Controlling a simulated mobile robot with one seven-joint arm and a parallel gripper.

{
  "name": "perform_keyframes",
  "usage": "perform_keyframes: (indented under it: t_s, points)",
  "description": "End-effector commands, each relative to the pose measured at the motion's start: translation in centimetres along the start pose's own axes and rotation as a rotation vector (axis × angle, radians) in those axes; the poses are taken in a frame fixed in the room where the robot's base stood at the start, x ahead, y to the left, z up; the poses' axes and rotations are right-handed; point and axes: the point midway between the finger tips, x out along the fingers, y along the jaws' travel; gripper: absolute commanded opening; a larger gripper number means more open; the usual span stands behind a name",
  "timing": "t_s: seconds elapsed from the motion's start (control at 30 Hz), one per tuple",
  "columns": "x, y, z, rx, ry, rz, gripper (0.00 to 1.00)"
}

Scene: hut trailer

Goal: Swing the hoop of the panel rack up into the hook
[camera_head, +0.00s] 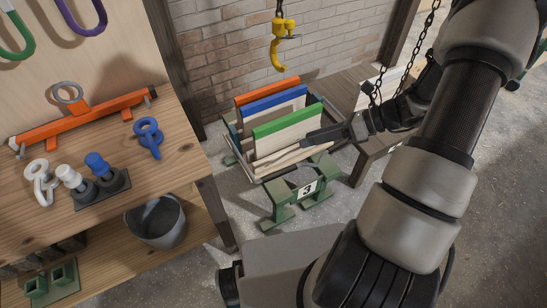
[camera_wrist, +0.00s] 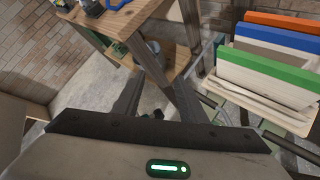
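The panel rack (camera_head: 236,146) is a low metal frame holding upright panels with orange, blue and green top edges. It also shows at the right of the wrist view (camera_wrist: 237,112). A thin grey bar along its left side may be the hoop, lying low; I cannot tell for certain. The yellow hook (camera_head: 278,55) hangs empty on a chain above and behind the rack. My gripper (camera_head: 305,138) reaches in from the right, in front of the green-edged panel. In the wrist view its two dark fingers (camera_wrist: 158,90) stand apart with nothing visibly held between them.
A green trestle (camera_head: 292,204) marked 3 is under the rack's front. A wooden workbench (camera_head: 180,160) with shackles and an orange beam (camera_head: 85,122) stands left, with a bucket (camera_head: 157,222) below. A wooden bench (camera_head: 345,88) and hanging chains are at right.

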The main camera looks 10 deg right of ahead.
Motion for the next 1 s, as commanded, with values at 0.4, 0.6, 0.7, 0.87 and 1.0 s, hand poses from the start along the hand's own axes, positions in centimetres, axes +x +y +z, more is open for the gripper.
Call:
perform_keyframes:
  t_s: [0.4,0.6,0.7,0.87,1.0]
  points:
    - [8.3,-11.4,-20.1,1.067,-0.574,0.081,0.38]
    - [9.6,-12.5,-22.6,1.224,-0.675,0.115,0.38]
    - [10.1,-12.7,-22.3,1.233,-0.680,0.118,0.38]
    - [12.2,-13.2,-21.0,1.231,-0.676,0.119,0.38]
    - [14.7,-14.0,-19.4,1.229,-0.674,0.120,0.38]
